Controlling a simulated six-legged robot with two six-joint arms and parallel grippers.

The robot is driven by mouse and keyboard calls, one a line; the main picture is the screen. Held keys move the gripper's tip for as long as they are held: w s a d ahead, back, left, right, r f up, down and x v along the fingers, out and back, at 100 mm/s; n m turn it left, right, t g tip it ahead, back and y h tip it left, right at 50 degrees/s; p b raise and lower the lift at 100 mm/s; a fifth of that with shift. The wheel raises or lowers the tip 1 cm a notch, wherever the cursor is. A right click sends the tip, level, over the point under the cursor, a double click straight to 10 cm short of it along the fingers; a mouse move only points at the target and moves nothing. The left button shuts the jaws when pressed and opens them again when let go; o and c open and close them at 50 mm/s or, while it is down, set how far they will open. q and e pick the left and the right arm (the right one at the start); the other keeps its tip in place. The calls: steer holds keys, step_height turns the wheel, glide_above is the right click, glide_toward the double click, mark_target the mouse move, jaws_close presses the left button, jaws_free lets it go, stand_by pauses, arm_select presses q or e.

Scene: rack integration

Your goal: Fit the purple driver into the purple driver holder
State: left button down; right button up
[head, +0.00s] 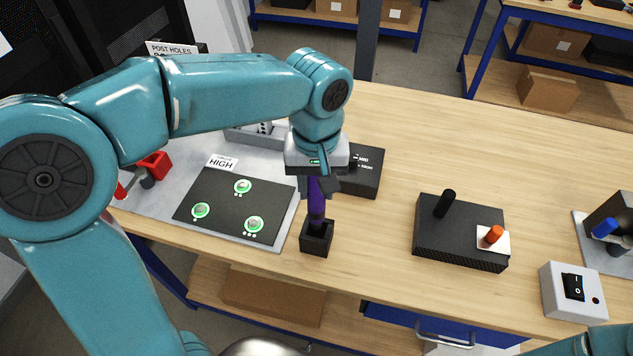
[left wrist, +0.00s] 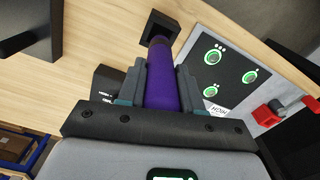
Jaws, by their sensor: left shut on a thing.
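The purple driver (head: 316,200) hangs upright from my left gripper (head: 319,185), which is shut on it. In the left wrist view the purple driver (left wrist: 172,75) lies between the two fingers of my left gripper (left wrist: 180,78). Its lower end is at the mouth of a small black square holder (head: 317,243) near the front of the table. The holder also shows in the left wrist view (left wrist: 157,24). How deep the driver's tip sits in the holder, I cannot tell. My right gripper is not in view.
A dark plate with green-ringed posts (head: 238,204) lies left of the holder, with a "HIGH" label behind it. A black box (head: 362,170) stands behind. A black block (head: 460,243) with a black peg and an orange knob is to the right, beyond clear wood.

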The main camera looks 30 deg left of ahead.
mark_target(317, 209)
arm_select(q)
steer(key=shift+f+b, duration=2.9)
steer(key=shift+f, duration=0.7)
steer(key=c, duration=0.7)
jaws_free()
steer(key=shift+o, duration=0.2)
step_height(317, 209, up, 16)
steer(key=shift+r+p, duration=0.25)
steer(key=shift+p, duration=0.7)
steer(key=shift+s, duration=0.1)
